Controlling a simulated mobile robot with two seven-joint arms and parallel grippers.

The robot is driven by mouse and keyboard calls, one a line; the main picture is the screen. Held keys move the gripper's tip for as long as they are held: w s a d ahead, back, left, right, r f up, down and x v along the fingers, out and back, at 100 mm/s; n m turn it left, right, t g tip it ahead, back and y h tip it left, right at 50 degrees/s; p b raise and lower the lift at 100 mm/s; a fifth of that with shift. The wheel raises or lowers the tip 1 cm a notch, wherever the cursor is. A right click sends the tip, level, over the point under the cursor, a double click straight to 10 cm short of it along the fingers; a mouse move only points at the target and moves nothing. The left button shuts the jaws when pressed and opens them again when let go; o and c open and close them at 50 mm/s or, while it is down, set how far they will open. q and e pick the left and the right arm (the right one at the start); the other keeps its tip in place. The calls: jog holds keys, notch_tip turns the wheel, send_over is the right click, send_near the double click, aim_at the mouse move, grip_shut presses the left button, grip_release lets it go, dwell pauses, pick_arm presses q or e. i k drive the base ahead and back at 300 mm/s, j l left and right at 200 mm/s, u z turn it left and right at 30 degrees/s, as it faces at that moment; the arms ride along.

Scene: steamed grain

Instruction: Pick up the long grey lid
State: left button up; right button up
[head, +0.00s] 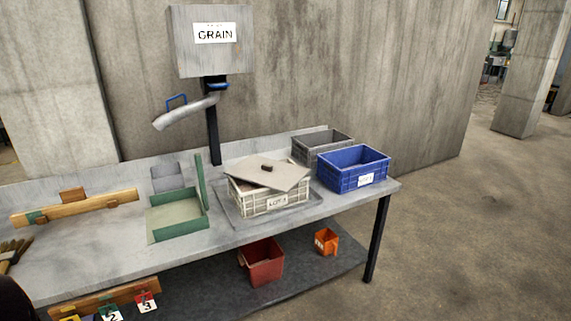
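A flat, light grey lid (284,177) with a small dark knob lies askew on top of a cream crate (262,204) with a label. The crate stands on a shallow grey tray on the table. The lid overhangs the crate, and part of the crate's opening shows at its left. Neither of my grippers is in view. A dark rounded shape at the lower left edge cannot be made out.
A blue crate (353,177) and an open grey crate (321,139) stand right of and behind it. A green tray (178,230) lies to the left. A grain hopper (211,56) with a chute rises behind the table (226,238). Red and orange containers sit below.

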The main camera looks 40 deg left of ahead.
aim_at(280, 176)
jog(key=i+l, duration=0.15)
jog(key=i, duration=2.55)
jog(key=i+u, duration=0.1)
jog(key=u, duration=0.35)
jog(key=i+u, duration=0.1)
jog(key=u, duration=0.35)
jog(key=i+u, duration=0.1)
jog(key=u, duration=1.8)
